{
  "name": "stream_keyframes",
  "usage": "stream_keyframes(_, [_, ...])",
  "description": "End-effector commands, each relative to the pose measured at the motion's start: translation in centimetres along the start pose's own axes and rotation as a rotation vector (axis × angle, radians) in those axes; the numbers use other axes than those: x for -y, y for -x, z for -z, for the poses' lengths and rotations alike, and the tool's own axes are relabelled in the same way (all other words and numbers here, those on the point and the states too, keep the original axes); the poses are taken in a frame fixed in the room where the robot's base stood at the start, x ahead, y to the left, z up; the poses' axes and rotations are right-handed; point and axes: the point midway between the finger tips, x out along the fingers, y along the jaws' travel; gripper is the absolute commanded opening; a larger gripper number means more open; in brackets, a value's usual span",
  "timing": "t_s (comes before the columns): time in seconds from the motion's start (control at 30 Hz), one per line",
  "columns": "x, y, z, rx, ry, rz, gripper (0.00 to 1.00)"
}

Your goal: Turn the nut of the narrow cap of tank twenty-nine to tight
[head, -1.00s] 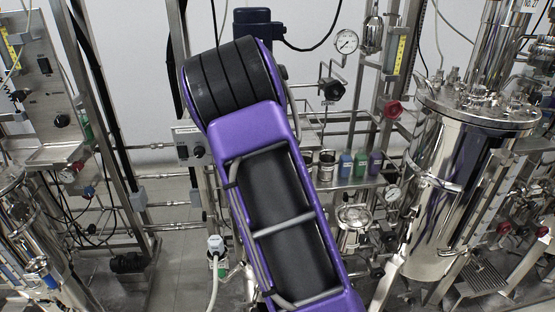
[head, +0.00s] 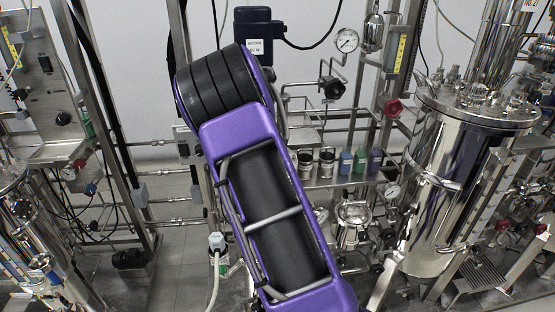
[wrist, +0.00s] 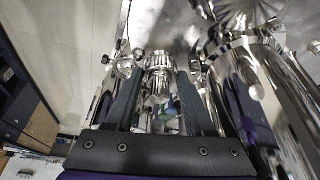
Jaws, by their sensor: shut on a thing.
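In the wrist view my gripper (wrist: 160,78) reaches away from the dark palm with its two dark fingers on either side of a shiny metal piece. The jaws are shut on this piece, which looks like the nut (wrist: 160,62) of a cap. The narrow cap itself cannot be made out clearly among the reflections. In the head view my purple arm hides the gripper and the nut. A large polished tank (head: 440,190) with a bolted lid stands at the right. Its number cannot be read from here.
A pressure gauge (head: 346,41), a red knob (head: 393,108) and a black valve knob (head: 333,89) are on pipework behind my arm. Small coloured bottles (head: 360,162) stand on a shelf.

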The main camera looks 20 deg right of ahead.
Motion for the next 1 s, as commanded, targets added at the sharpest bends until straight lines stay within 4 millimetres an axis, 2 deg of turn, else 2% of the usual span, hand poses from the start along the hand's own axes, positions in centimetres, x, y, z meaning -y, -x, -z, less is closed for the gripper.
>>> stream_keyframes(0.13, [0.03,0.02,-0.05,0.001,0.0,0.001,0.0])
stream_keyframes(0.17, [0.03,0.02,-0.05,0.001,0.0,0.001,0.57])
stream_keyframes(0.3, [0.02,0.02,-0.04,0.001,0.001,0.001,0.82])
stream_keyframes(0.77, [0.05,-0.02,0.0,0.0,0.012,0.008,0.83])
stream_keyframes(1.0, [-0.13,-0.25,-0.04,0.001,0.176,0.079,0.83])
